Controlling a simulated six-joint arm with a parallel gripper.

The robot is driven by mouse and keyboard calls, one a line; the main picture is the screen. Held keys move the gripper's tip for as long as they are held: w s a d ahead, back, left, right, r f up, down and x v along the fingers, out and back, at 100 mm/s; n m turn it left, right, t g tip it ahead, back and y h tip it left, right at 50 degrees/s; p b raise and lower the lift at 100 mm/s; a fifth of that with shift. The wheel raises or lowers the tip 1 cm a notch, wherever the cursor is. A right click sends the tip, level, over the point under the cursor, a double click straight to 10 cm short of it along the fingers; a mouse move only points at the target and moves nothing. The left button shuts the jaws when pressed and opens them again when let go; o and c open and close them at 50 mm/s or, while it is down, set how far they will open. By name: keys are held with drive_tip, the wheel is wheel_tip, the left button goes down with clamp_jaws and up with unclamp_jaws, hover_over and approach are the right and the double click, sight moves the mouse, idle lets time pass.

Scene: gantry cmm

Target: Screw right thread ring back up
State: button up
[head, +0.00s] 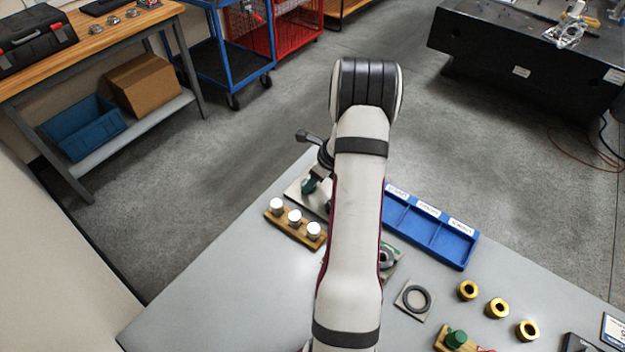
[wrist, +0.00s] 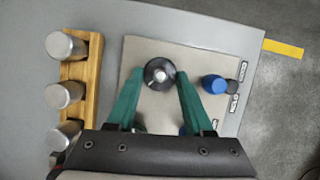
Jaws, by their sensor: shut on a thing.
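A dark round ring (wrist: 152,84) with a silver centre stands on a pale plate (wrist: 194,58) in the wrist view, seen from above. It lies between the tips of my two green fingers. My gripper (wrist: 160,74) is shut on this ring, one finger on each side. A blue knob (wrist: 213,84) with a dark end sits to the right on the same plate, apart from my right finger.
A wooden block (wrist: 95,50) with three silver cylinders stands left of the plate. Right of my arm in the head view are a blue tray (head: 440,242), a plate with a black ring (head: 417,299) and three yellow rings (head: 497,308). The table's left front is clear.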

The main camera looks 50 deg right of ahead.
clamp_jaws()
drive_tip(key=shift+n, duration=0.3)
drive_tip(key=n, duration=0.2)
drive_tip(key=n+y, duration=0.2)
drive_tip(key=n, duration=0.1)
drive_tip(key=shift+w+d+n+g, duration=0.15)
drive_tip(key=shift+d+n+g, duration=0.15)
drive_tip(key=shift+g, duration=0.1)
drive_tip(key=n+g, duration=0.1)
drive_tip(key=n, duration=0.1)
drive_tip(key=n+y, duration=0.1)
drive_tip(key=n, duration=0.2)
drive_tip(key=shift+w+d+g+y, duration=0.1)
drive_tip(key=shift+w+g+y, duration=0.1)
drive_tip(key=shift+g+y, duration=0.15)
drive_tip(key=n, duration=0.2)
drive_tip(key=n+g, duration=0.1)
drive_tip(key=n, duration=0.1)
drive_tip(key=n+g, duration=0.1)
drive_tip(key=shift+w+n, duration=0.25)
drive_tip(key=shift+n, duration=0.15)
drive_tip(key=n+g, duration=0.1)
drive_tip(key=n, duration=0.1)
drive_tip(key=n+g, duration=0.1)
drive_tip(key=n, duration=0.2)
drive_tip(key=shift+w+n, duration=0.2)
drive_tip(key=shift+n, duration=0.1)
